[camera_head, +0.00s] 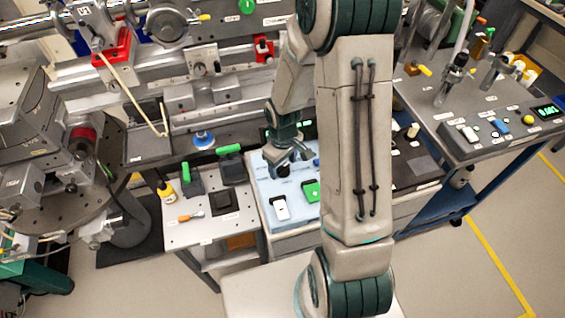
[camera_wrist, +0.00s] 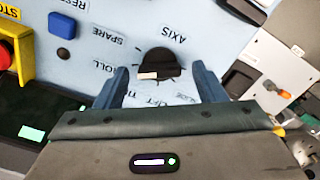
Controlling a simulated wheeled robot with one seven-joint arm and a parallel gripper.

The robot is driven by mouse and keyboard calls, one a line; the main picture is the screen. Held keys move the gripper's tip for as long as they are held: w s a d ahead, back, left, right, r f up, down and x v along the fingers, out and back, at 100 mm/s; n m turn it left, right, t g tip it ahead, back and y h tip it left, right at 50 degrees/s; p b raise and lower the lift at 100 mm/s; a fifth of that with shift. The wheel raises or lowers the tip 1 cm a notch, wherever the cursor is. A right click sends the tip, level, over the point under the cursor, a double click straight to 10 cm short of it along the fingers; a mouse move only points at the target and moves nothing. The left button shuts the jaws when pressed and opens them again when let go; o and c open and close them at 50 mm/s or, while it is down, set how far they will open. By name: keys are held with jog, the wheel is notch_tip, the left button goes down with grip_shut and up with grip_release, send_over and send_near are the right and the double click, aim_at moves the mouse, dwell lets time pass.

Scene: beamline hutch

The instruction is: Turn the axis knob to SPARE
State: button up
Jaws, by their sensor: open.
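In the wrist view the axis knob (camera_wrist: 165,62) is a black rounded knob with a pale mark on its lower left side, on a light blue panel (camera_wrist: 215,50). The word AXIS is printed to its upper right and SPARE to its upper left. Other labels, partly hidden, are printed left of and below it; which one the mark points at I cannot tell. My gripper (camera_wrist: 160,72) is open, its two blue-grey fingers on either side of the knob, with gaps; contact is not visible. In the head view my gripper (camera_head: 289,158) is low over the panel (camera_head: 268,186).
A blue button (camera_wrist: 62,25) marked RESET and a red stop button (camera_wrist: 5,55) in a yellow housing lie to the left. In the head view a white rocker (camera_head: 280,208) and a green rocker (camera_head: 311,191) sit near the panel's front.

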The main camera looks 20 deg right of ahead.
jog(key=c, duration=1)
jog(key=shift+f+m+b, duration=0.1)
jog(key=shift+m+b, duration=0.2)
jog(key=m+b, duration=0.2)
jog(key=m, duration=0.1)
jog(key=shift+b, duration=0.3)
jog(key=shift+m+b, duration=0.95)
jog(key=shift+m, duration=1.25)
jog(key=o, duration=1)
